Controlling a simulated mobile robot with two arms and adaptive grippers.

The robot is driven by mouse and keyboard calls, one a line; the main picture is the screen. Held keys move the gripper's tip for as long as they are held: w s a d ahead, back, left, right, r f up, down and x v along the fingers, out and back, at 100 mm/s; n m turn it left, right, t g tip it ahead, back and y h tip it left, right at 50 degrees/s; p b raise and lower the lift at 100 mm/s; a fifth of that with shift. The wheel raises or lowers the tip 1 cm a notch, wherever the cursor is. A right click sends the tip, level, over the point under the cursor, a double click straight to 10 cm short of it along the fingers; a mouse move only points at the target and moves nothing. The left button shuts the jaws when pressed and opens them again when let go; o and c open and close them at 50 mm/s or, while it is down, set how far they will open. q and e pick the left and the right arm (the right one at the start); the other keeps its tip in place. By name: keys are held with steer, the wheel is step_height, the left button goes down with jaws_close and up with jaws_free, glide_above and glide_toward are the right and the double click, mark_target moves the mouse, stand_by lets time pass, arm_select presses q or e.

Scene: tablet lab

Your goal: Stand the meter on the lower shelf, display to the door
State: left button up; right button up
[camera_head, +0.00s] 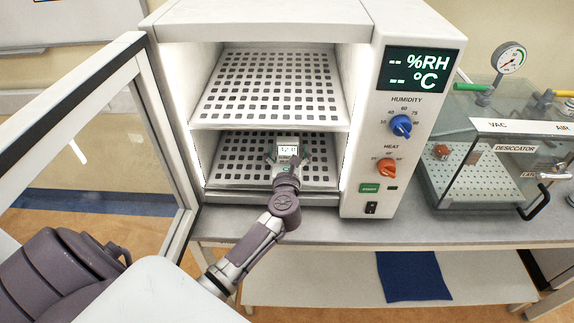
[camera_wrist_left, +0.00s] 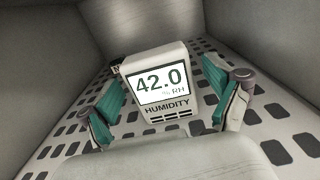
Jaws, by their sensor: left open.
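The meter (camera_head: 287,149) is a small white box on the perforated lower shelf (camera_head: 235,160) inside the chamber, whose door is open. In the left wrist view the meter (camera_wrist_left: 155,85) stands upright, its display reading 42.0 %RH and facing my wrist camera, toward the door opening. My left gripper (camera_head: 287,160) reaches in through the opening. In the left wrist view its green-padded fingers (camera_wrist_left: 160,105) are open on both sides of the meter, with a gap at each side. The meter's back and base are partly hidden. My right gripper is not in view.
The upper perforated shelf (camera_head: 270,85) is empty above my arm. The open glass door (camera_head: 110,130) stands at the left. The control panel (camera_head: 400,120) is at the right of the opening. A clear desiccator (camera_head: 490,170) stands farther right on the bench.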

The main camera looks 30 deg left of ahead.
arm_select(q)
steer(key=b+v, duration=0.2)
steer(key=v, duration=0.8)
steer(key=shift+f, duration=0.1)
steer(key=shift+s+d, duration=0.2)
steer(key=shift+s, duration=0.1)
